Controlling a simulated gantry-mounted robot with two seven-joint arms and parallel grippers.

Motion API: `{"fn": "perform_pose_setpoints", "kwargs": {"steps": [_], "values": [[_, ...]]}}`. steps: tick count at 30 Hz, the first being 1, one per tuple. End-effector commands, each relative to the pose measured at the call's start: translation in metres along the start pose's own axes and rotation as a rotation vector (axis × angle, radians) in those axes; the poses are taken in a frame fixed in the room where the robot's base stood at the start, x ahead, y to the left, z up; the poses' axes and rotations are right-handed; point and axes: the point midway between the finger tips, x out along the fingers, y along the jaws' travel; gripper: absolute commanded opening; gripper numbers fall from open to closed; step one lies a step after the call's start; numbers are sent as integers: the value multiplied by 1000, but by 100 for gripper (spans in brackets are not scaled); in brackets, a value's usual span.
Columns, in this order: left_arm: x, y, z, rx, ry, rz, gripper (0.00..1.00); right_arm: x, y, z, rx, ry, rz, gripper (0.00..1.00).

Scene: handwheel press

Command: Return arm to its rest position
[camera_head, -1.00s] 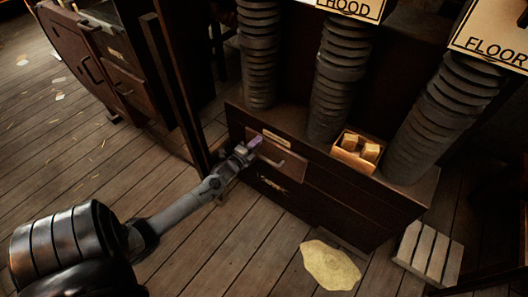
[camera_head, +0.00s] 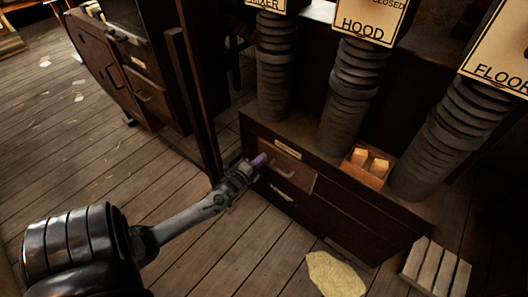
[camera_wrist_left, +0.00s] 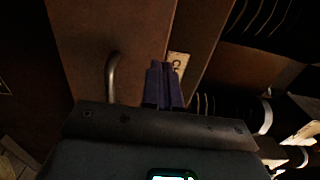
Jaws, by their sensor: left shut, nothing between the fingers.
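My left gripper (camera_head: 260,160) reaches in from the left to the front of a low dark wooden cabinet (camera_head: 345,195). Its purple fingers are shut with nothing between them. The tips are beside the upper drawer (camera_head: 296,181), left of its curved metal handle; I cannot tell whether they touch the wood. In the left wrist view the purple fingers (camera_wrist_left: 165,84) point at the brown drawer front, with the metal handle (camera_wrist_left: 111,75) to their left, outside the grip. My right gripper is not in view.
Ribbed dark hoses (camera_head: 350,95) rise from the cabinet top behind a small box (camera_head: 365,174) of blocks. A dark post (camera_head: 195,100) stands left of the gripper. A pale patch (camera_head: 335,275) and slatted pallet (camera_head: 435,268) lie on the floor. Floorboards at left are mostly clear.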

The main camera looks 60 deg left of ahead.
Motion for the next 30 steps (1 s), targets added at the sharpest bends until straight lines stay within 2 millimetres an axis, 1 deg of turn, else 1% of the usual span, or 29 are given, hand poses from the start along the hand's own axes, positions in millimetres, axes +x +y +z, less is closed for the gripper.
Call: {"fn": "perform_pose_setpoints", "kwargs": {"steps": [1, 6, 9, 12, 15, 20, 23, 26, 29, 30], "values": [[-14, -3, 0, 0, 0, 6, 0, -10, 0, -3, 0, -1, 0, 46], [-48, -2, 0, 1, -1, 6, 0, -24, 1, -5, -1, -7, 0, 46], [-64, -1, 0, 0, -1, 5, 0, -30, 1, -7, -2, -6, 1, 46], [-77, -1, 0, 1, -1, 4, 0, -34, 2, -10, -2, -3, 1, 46], [-86, 0, 0, 0, -1, 4, 0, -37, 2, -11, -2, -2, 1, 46], [-94, -1, 0, 0, 0, 3, 0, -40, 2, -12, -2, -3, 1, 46], [-98, -8, 1, 1, -1, 9, 0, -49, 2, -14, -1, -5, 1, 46], [-107, -18, -3, -5, 1, 26, 0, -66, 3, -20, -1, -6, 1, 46], [-115, -45, -26, -33, 30, 22, 0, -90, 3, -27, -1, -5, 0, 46], [-116, -62, -42, -54, 52, 11, 0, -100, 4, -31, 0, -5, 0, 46]]}}
